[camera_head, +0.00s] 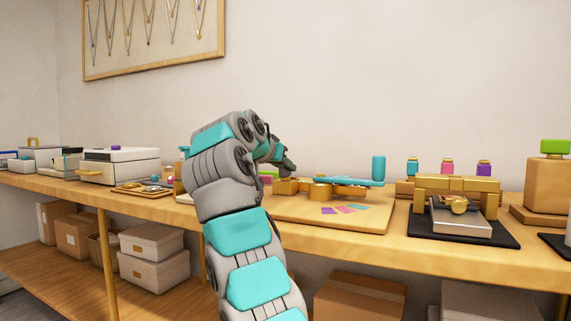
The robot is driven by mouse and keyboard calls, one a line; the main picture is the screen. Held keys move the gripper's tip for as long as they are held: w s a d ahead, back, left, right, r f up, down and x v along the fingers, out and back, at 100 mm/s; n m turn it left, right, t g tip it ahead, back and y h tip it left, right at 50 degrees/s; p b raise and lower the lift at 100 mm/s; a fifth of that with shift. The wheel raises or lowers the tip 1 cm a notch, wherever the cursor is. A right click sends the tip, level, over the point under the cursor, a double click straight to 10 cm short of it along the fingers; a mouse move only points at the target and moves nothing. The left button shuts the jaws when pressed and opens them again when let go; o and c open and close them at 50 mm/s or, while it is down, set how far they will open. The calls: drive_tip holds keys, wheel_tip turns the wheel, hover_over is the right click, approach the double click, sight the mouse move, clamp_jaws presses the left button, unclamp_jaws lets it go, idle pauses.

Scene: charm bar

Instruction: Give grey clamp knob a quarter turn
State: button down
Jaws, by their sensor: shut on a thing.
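My arm rises from the bottom of the picture and bends over the table. My gripper (288,168) is at its far end, small and partly hidden behind my wrist. It is low over the left end of a brass fixture (320,192) on a wooden board (375,218). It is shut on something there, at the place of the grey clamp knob. The knob cannot be made out apart from the dark grey fingers, and its angle cannot be told. A teal bar (340,181) with an upright teal handle (378,168) extends to the right of my gripper.
Coloured swatches (343,209) lie on the board's front. To the right are a brass press (458,184) on a black mat (425,229) and several small coloured bottles (447,166). A white box (120,165) and tray (143,191) stand left. My arm hides the table's middle.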

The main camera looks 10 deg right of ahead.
drive_tip(key=c, duration=1.2)
unclamp_jaws()
drive_tip(key=shift+d, duration=0.1)
drive_tip(key=o, duration=0.4)
drive_tip(key=shift+w+d+f, duration=0.15)
drive_tip(key=shift+w, duration=0.05)
drive_tip(key=shift+w+f, duration=0.1)
drive_tip(key=shift+w, duration=0.05)
drive_tip(key=shift+v, duration=4.2)
drive_tip(key=shift+w+r, duration=0.1)
drive_tip(key=shift+r, duration=0.1)
